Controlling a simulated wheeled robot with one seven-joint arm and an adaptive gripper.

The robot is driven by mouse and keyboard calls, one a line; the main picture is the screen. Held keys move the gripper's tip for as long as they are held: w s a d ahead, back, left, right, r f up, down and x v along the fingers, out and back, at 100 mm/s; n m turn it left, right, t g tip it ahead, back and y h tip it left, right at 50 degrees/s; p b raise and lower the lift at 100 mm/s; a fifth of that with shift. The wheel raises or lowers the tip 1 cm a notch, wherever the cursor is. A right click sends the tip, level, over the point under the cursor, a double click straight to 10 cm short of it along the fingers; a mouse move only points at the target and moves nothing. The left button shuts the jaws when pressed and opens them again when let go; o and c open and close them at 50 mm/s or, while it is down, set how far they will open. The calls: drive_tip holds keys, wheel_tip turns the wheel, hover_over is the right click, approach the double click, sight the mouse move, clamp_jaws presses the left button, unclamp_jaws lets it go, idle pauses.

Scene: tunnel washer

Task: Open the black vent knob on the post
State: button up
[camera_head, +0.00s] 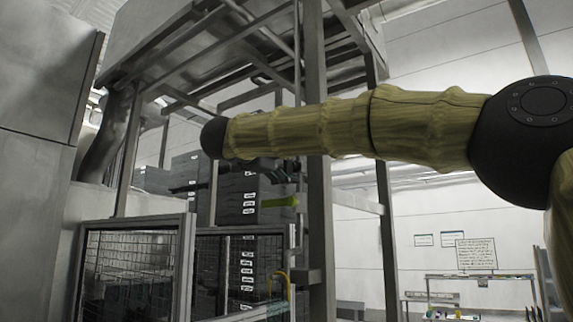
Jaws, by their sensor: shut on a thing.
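The grey upright post (319,215) stands in the middle of the view, partly behind my arm. My gripper (287,175) is a small dark shape just under my sleeved forearm, at the left side of the post. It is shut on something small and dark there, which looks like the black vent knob. The knob itself cannot be made out clearly, as the gripper and forearm cover it, and its turn position cannot be told.
A yellow-green bar (278,201) shows just below the gripper. Dark stacked units with white labels (236,200) stand behind. A framed mesh gate (187,262) is at lower left, with a yellow curved handle (284,281) nearby. A bench (480,277) stands far right.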

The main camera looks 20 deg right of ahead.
drive_tip(key=o, duration=1)
drive_tip(key=shift+a, duration=0.1)
drive_tip(key=v, duration=1.2)
drive_tip(key=shift+f, duration=0.1)
